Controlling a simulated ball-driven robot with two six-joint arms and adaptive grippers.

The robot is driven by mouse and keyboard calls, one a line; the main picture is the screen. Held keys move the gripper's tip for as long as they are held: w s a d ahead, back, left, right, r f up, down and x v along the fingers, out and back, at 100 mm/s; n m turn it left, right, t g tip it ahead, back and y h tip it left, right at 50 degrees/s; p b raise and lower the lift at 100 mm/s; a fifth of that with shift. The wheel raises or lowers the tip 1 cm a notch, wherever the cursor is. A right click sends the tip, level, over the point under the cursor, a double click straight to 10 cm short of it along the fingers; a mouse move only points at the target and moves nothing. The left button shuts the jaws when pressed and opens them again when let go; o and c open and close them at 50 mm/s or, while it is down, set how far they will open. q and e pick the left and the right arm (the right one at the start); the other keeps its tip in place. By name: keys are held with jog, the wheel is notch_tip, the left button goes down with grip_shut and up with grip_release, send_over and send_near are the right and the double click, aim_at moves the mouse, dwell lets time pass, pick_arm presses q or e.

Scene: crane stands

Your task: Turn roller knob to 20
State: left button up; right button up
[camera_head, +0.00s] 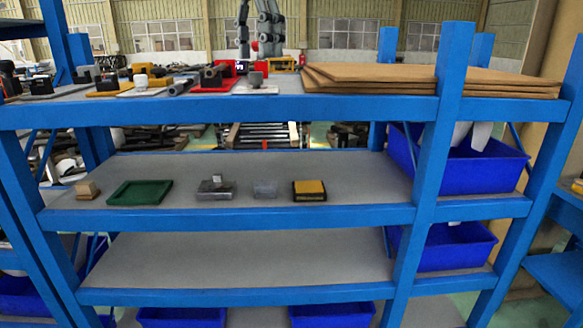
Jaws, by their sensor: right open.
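Another pale knob (141,81) stands further left. I cannot tell which one is the roller knob, and no scale or number is readable. My left gripper is not in view.
Brown boards (385,78) are stacked at the top right. The middle shelf (350,190) holds a green tray (140,192), a grey device (216,188) and a yellow-black block (310,188). Blue posts (440,120) frame the rack, with blue bins (470,165) at right. The lower shelf (240,257) is bare.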

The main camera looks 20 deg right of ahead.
jog(key=s+d+f+g+b, duration=0.1)
jog(key=s+f+b, duration=0.1)
jog(key=f, duration=0.9)
jog(key=s+f+g+b, duration=0.2)
jog(key=s+f, duration=0.2)
jog(key=f, duration=0.7)
jog(key=s+d+f+g+b, duration=0.1)
jog(key=s+f, duration=0.3)
jog(key=f, duration=0.8)
jog(key=shift+d+m+g+b, duration=0.3)
jog(key=shift+b, duration=0.1)
